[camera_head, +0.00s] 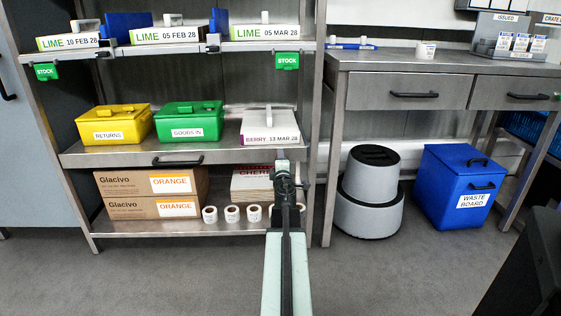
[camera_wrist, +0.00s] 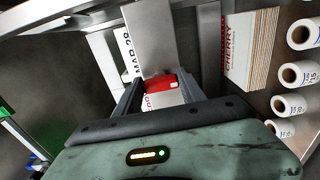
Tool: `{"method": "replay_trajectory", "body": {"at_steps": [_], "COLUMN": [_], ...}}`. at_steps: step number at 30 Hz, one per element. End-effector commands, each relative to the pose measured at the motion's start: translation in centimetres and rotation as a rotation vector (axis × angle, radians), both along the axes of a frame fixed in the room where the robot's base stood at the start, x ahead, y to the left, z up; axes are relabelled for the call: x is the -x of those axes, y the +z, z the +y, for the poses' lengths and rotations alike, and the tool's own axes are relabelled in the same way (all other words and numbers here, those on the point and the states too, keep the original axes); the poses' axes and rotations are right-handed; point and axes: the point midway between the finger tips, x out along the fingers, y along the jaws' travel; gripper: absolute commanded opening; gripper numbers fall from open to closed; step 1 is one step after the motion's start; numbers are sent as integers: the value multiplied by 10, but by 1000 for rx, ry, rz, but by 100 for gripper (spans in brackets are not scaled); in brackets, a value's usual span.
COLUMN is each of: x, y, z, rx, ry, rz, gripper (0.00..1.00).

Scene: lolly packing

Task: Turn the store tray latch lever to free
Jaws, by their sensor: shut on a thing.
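The store tray (camera_head: 120,155) appears to be the steel middle shelf with a black handle (camera_head: 178,161) on its front edge. In the head view my gripper (camera_head: 283,166) is at the right end of that edge, below the BERRY box (camera_head: 270,125). In the wrist view my gripper (camera_wrist: 158,92) is shut on a small red piece, apparently the latch lever (camera_wrist: 160,81), between its dark fingers. A steel plate (camera_wrist: 148,40) lies just beyond it. In the head view my arm hides the lever, and its turned position cannot be told.
The yellow RETURNS box (camera_head: 111,124) and green GOODS IN box (camera_head: 189,122) stand on the middle shelf. Cartons (camera_head: 140,207) and label rolls (camera_head: 231,213) sit below. A shelf post (camera_head: 314,120) is close on the right. Floor in front is clear.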

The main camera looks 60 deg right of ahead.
Motion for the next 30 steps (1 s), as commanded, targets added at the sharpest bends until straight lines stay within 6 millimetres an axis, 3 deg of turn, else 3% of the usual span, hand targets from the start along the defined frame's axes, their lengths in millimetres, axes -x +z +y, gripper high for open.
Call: {"method": "replay_trajectory", "body": {"at_steps": [16,17,19,30], "x": [0,0,0,0], "y": [0,0,0,0], "z": [0,0,0,4], "rx": [-14,-14,-14,-13], "ry": [-1,-1,-1,1], "rz": [-20,-20,-20,-19], "gripper": [7,53,69,69]}}
